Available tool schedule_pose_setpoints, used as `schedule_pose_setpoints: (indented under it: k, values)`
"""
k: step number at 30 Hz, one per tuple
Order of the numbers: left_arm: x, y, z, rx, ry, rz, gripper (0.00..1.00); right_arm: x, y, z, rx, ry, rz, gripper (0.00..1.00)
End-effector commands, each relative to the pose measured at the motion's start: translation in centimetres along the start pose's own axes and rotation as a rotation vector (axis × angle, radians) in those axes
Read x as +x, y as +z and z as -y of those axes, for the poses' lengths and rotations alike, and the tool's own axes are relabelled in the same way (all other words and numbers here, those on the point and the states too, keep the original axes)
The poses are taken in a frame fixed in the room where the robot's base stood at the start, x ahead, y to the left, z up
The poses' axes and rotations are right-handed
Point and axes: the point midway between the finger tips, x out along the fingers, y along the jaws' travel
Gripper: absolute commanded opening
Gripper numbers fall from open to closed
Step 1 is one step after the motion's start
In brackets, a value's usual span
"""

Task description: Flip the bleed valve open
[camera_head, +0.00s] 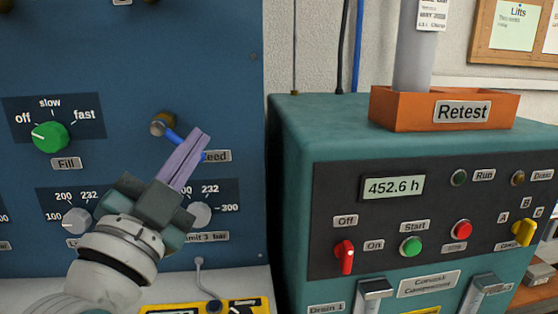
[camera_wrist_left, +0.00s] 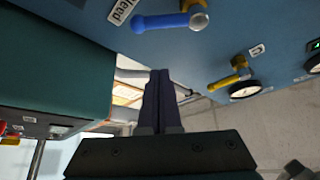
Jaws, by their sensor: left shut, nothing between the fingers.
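The bleed valve is a blue lever (camera_head: 172,133) on a brass-coloured pivot (camera_head: 159,124), on the blue panel. In the head view the lever slants down to the right, and my fingers hide part of it and part of the Bleed label (camera_head: 217,156). My left gripper (camera_head: 203,138) is shut and empty, with its purple fingers pointing up and right in front of the lever. In the left wrist view the blue lever (camera_wrist_left: 163,21) lies above the shut fingertips (camera_wrist_left: 160,73), with a visible gap between them in the picture. My right gripper is not in view.
A green Fill knob (camera_head: 50,137) points toward off at the left. Two grey dials sit below, partly behind my arm. A teal machine (camera_head: 300,130) with switches and an orange Retest tray (camera_head: 386,110) stands to the right. A yellow lever (camera_wrist_left: 230,80) shows in the wrist view.

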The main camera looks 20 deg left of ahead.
Motion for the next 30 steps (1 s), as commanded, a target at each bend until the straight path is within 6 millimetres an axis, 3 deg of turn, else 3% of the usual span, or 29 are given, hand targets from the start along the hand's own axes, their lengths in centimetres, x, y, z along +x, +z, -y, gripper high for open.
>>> schedule_pose_setpoints:
  k: [3, 6, 9, 15, 30]
  values:
    - [2.8, -0.1, 0.1, 0.002, -0.003, -0.003, 0.00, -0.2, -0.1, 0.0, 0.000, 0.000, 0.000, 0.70]
    - [4.3, 0.2, 0.0, 0.002, 0.000, 0.000, 0.00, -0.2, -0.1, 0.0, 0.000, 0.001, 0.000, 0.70]
    - [3.3, 2.1, -0.2, 0.006, 0.005, 0.002, 0.00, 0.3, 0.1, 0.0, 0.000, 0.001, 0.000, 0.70]
    - [2.8, 3.6, -0.1, 0.001, 0.003, 0.001, 0.00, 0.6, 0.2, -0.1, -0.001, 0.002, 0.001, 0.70]
    - [2.7, 3.8, 0.0, 0.007, 0.005, 0.001, 0.00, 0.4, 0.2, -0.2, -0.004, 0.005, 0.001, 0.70]
